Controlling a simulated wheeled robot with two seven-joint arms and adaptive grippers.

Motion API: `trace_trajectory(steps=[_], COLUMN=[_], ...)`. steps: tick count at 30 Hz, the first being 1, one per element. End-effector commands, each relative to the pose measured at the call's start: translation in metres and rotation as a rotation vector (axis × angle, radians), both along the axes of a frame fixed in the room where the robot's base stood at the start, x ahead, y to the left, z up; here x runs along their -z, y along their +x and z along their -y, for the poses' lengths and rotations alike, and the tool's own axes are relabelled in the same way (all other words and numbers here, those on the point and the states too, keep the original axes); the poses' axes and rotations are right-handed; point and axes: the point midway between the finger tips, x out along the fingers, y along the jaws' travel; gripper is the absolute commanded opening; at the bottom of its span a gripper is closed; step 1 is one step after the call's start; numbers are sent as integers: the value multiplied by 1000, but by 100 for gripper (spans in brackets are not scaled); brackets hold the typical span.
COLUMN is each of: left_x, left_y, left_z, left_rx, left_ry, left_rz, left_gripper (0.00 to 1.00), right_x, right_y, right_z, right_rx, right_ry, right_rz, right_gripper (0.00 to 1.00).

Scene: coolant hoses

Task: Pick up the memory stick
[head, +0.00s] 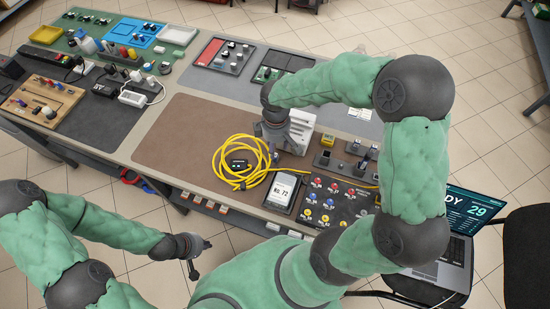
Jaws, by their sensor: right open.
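I cannot make out a memory stick for certain. A small dark item with a green spot (239,163) lies inside the coiled yellow cable (219,168) on the brown mat; it is too small to name. My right gripper (273,153) is open and points down just right of the coil, beside a white finned block (302,128). My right arm hides part of the table behind it. My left gripper (201,258) is off the table's front edge, low at the left, with its fingers apart and nothing between them.
A labelled device (283,190) and a dark panel of coloured knobs (335,200) lie at the front right. Trays with parts, including a blue tray (134,32), fill the back left. A laptop (455,235) stands at the right. The left part of the brown mat (180,130) is clear.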

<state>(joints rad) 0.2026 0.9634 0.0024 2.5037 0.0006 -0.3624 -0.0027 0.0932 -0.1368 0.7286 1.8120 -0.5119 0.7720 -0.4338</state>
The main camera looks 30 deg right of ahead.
Motion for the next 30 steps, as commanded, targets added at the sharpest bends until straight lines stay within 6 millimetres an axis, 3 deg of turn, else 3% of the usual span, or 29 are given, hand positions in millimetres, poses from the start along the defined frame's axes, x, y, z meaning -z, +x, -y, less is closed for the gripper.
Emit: trace_trajectory(steps=[3, 10, 18, 26, 30], left_x=[6, 13, 29, 28, 28], left_y=[0, 0, 0, 0, 0], left_z=[0, 0, 0, 0, 0], left_rx=[0, 0, 0, 0, 0], left_ry=[0, 0, 0, 0, 0], left_rz=[0, 0, 0, 0, 0], left_gripper=[0, 0, 0, 0, 0], right_x=[17, 32, 68, 70, 70], right_y=[0, 0, 1, 1, 1], right_z=[0, 0, 0, 0, 0], right_rx=[0, -1, 0, 0, 0], right_ry=[0, -1, 1, 1, 0], right_rz=[-1, -1, -2, 1, 0], right_gripper=[48, 48, 48, 48, 12])
